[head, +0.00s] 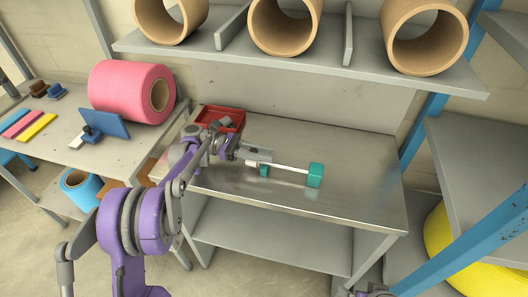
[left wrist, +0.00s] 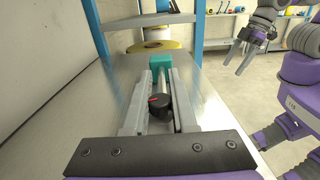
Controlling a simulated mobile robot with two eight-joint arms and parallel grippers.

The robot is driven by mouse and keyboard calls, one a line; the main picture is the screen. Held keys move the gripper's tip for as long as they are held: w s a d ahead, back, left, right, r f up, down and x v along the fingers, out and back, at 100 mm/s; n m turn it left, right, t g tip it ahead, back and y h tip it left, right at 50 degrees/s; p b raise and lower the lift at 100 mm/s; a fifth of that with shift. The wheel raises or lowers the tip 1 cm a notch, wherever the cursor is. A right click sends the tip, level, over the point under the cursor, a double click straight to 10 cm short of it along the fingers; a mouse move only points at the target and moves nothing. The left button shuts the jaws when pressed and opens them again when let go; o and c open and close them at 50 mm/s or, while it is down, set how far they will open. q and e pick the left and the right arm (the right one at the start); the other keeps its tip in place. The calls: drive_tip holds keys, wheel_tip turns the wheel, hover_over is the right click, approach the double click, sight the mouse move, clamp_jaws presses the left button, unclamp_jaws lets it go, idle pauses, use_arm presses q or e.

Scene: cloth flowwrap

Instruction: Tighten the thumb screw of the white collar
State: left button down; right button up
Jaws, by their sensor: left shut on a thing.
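A pale rod (head: 288,168) lies above the steel table between teal end blocks (head: 315,175); the far teal block (left wrist: 160,62) also shows in the left wrist view. My left gripper (head: 258,157) is at the rod's left part. In the left wrist view, a black thumb screw (left wrist: 159,105) with a red mark sits between its two grey fingers, and the gripper is shut on it. The white collar is mostly hidden by the fingers and cannot be made out clearly. My right gripper (left wrist: 240,56) is away from the table, empty, with its fingers apart.
A red tray (head: 232,114) stands at the table's back left, behind my left wrist. The steel table (head: 365,190) is clear on the right. A shelf (head: 300,60) with several brown tubes hangs above. A pink roll (head: 120,92) lies on the left table.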

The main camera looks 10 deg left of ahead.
use_arm(q)
drive_tip(key=shift+s+m+g, duration=0.15)
drive_tip(key=shift+m+g, duration=0.35)
drive_tip(key=shift+g, duration=0.3)
drive_tip(key=c, duration=0.7)
unclamp_jaws()
